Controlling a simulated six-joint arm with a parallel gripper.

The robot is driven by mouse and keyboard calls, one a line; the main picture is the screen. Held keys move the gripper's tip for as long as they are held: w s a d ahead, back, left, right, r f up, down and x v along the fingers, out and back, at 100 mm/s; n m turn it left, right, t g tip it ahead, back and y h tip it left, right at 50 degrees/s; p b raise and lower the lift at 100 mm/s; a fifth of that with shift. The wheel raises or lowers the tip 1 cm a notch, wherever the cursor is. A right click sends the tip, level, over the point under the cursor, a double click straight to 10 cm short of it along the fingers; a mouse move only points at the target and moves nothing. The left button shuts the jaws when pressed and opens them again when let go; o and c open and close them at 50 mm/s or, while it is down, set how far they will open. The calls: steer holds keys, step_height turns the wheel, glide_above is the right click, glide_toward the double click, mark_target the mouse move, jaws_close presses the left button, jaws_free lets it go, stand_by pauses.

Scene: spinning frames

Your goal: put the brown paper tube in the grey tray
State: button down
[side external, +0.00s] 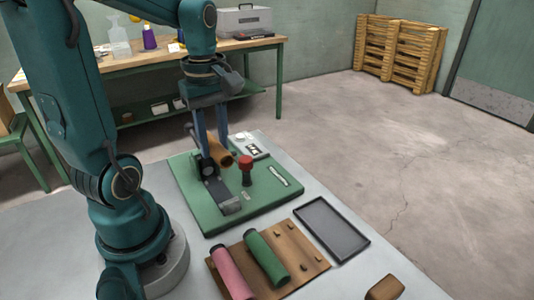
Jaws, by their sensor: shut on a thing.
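The brown paper tube (219,153) is between the fingers of my gripper (212,148), which is shut on it. The tube is tilted, with its open end toward the right front, above the green machine base (238,216). Whether it still touches a part of the machine behind it I cannot tell. The grey tray (332,229) lies flat on the table at the right front. It is empty, and my gripper is well to the left of it and behind it.
A red-topped knob (246,163) stands close to the right of the tube. A wooden board (290,254) with pegs holds a pink roll (232,272) and a green roll (266,257) in front. A brown block (385,288) lies at the front right.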

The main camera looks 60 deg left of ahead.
steer(key=shift+n, duration=0.6)
steer(key=w, duration=0.1)
steer(key=w+r, duration=0.1)
steer(key=w, duration=0.3)
steer(key=shift+w+a+r, duration=0.1)
steer(key=shift+r, duration=0.15)
steer(key=w+d, duration=0.4)
steer(key=w, duration=0.2)
steer(key=m, duration=0.2)
glide_above(330, 227)
steer(key=f, duration=0.6)
steer(key=a+f, duration=0.1)
steer(key=f, duration=0.2)
steer(key=shift+s, duration=0.2)
steer(key=shift+w+d+f, duration=0.1)
steer(key=shift+d+f, duration=0.2)
steer(key=shift+d, duration=0.2)
steer(key=shift+f, duration=1.9)
steer(key=shift+f, duration=0.1)
steer(key=c, duration=0.9)
jaws_free()
steer(key=shift+o, duration=0.2)
